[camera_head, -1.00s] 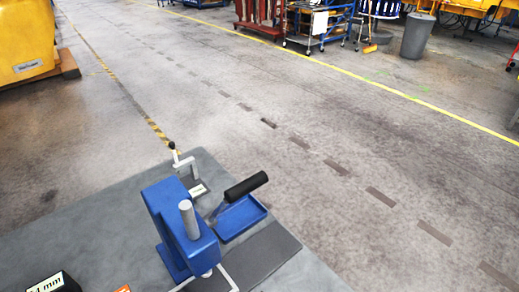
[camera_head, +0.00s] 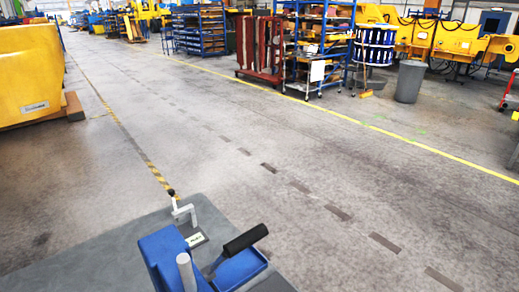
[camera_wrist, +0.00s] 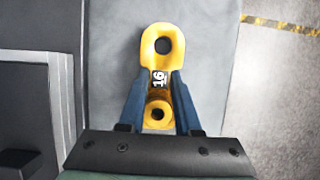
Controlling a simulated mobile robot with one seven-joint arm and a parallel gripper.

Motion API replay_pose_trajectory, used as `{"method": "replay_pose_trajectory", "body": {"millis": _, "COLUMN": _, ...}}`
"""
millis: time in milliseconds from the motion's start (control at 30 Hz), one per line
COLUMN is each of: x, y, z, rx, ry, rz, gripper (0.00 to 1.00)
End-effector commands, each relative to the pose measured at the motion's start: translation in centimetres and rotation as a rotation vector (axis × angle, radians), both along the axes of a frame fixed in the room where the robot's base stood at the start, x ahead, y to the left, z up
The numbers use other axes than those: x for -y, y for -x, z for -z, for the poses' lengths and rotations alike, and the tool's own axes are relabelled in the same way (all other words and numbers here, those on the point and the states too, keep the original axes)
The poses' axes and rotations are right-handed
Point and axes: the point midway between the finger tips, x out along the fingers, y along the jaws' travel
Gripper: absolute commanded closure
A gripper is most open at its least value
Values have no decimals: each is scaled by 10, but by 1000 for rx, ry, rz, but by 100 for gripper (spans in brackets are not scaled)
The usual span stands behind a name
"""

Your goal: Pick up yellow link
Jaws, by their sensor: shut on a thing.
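The yellow link (camera_wrist: 163,42) shows in the wrist view. It has a larger eye at the top, a smaller eye lower down, and a dark label reading "16" at its middle. My gripper (camera_wrist: 158,78) has its two blue fingers on either side of the link's narrow middle and is shut on it. A grey surface lies behind the link; I cannot tell whether the link touches it. Neither the link nor my gripper shows in the head view.
In the head view a blue press-like device (camera_head: 172,258) and a blue tray with a black roller (camera_head: 244,240) stand on the grey worktop (camera_head: 75,262). A small white stand (camera_head: 183,212) is at the worktop's far edge. The grey floor (camera_head: 290,140) beyond is open.

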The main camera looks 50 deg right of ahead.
Motion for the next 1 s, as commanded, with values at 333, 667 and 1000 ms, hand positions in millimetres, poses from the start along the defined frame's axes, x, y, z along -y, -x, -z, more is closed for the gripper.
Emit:
{"method": "replay_pose_trajectory", "body": {"millis": 333, "x": 0, "y": 0, "z": 0, "rx": 0, "ry": 0, "rz": 0, "gripper": 100}}
{"method": "replay_pose_trajectory", "body": {"millis": 667, "x": 0, "y": -1, "z": -1, "rx": 3, "ry": 2, "rz": 0, "gripper": 100}}
{"method": "replay_pose_trajectory", "body": {"millis": 1000, "x": 1, "y": -2, "z": -15, "rx": 5, "ry": 3, "rz": 1, "gripper": 100}}
